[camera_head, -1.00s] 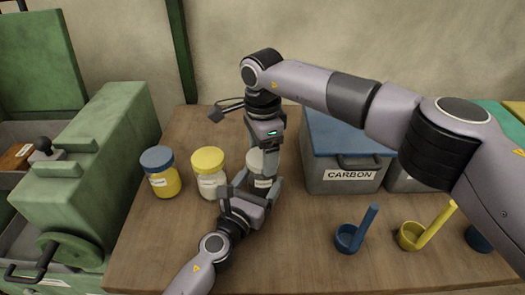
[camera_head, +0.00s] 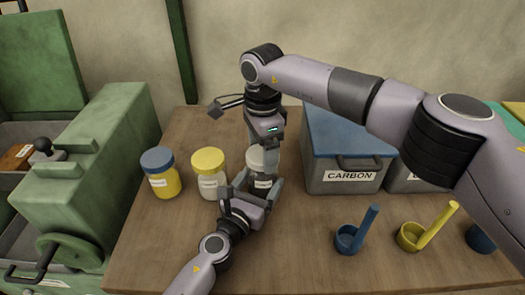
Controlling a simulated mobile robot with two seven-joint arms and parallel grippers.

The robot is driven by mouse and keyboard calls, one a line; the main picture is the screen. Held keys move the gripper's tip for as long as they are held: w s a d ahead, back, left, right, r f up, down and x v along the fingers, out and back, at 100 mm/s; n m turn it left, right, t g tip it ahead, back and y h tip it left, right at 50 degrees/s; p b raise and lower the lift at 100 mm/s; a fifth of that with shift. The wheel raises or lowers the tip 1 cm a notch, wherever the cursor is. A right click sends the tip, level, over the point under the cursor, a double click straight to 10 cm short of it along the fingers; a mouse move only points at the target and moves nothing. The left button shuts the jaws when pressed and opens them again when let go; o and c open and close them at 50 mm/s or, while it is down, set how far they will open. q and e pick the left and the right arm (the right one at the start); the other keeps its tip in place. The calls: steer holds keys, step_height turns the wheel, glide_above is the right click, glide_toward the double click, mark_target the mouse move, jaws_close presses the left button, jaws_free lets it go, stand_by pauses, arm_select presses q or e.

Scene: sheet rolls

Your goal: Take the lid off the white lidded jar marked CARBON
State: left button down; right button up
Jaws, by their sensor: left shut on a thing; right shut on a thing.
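A white lidded jar (camera_head: 263,182) stands on the table, mostly hidden by my grippers; its small label is unreadable here. My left gripper (camera_head: 254,188) comes in from the front, low down, and is shut on the jar's body. My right gripper (camera_head: 262,160) points down from above and is shut on the white lid (camera_head: 254,157) at the jar's top. Whether the lid is apart from the jar is hidden by the fingers.
A yellow-lidded jar (camera_head: 208,165) and a blue-lidded jar (camera_head: 157,162) stand to the left. A grey bin with a blue lid (camera_head: 345,145), marked CARBON, is close on the right. Blue (camera_head: 347,240) and yellow (camera_head: 411,237) scoops lie at front right. A green machine (camera_head: 90,150) flanks the table.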

steer(key=shift+r, duration=0.65)
steer(key=shift+r, duration=2)
arm_select(q)
jaws_free()
steer(key=v, duration=1.1)
arm_select(e)
steer(key=shift+r, duration=0.15)
arm_select(q)
steer(key=shift+s+a, duration=0.2)
steer(key=shift+s, duration=0.2)
steer(key=shift+s+a, duration=0.1)
steer(key=shift+s, duration=0.1)
arm_select(e)
steer(key=shift+s, duration=0.15)
